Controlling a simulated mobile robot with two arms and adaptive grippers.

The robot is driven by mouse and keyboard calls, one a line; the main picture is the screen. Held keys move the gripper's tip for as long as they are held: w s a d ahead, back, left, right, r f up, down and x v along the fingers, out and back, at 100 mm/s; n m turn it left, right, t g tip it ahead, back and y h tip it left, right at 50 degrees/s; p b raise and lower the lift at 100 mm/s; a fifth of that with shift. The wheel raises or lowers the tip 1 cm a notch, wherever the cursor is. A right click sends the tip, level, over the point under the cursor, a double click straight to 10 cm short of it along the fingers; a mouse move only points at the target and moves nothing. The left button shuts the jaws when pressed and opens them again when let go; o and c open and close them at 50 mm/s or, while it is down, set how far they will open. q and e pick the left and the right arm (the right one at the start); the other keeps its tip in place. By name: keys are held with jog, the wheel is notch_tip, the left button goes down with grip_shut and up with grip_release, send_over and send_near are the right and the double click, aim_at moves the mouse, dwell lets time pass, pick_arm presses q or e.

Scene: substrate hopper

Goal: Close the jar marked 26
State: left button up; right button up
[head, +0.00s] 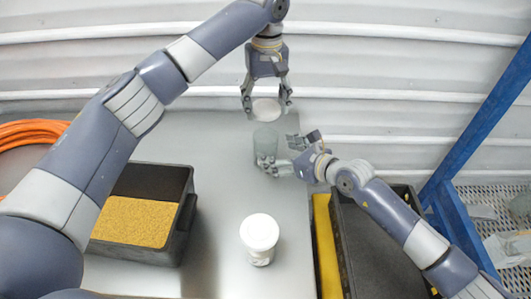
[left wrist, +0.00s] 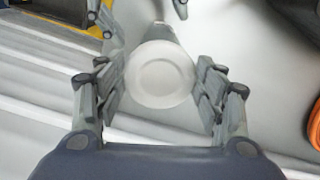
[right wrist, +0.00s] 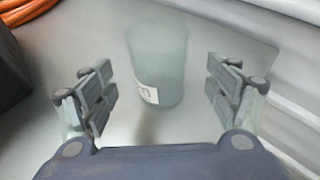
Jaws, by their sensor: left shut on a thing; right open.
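An open, clear greenish jar (head: 266,145) stands upright near the back of the metal table. In the right wrist view the jar (right wrist: 158,60) shows a white label (right wrist: 147,92), whose number I cannot read. My left gripper (head: 267,103) is shut on a round white lid (head: 266,110), held above the jar and apart from it. The lid (left wrist: 160,76) is flat between the fingers in the left wrist view and hides part of the jar. My right gripper (head: 283,153) is open beside the jar, its fingers pointing at it without visible contact.
A white-lidded jar (head: 259,236) stands at the front of the table. A black bin (head: 182,218) of yellow granules is at left, and a dark crate (head: 370,255) at right. An orange hose (head: 32,130) lies at far left. The corrugated wall (head: 400,85) is close behind.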

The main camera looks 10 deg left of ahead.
jog(key=shift+x, duration=3)
jog(key=c, duration=1.6)
pick_arm(q)
jog(key=shift+f, duration=2.45)
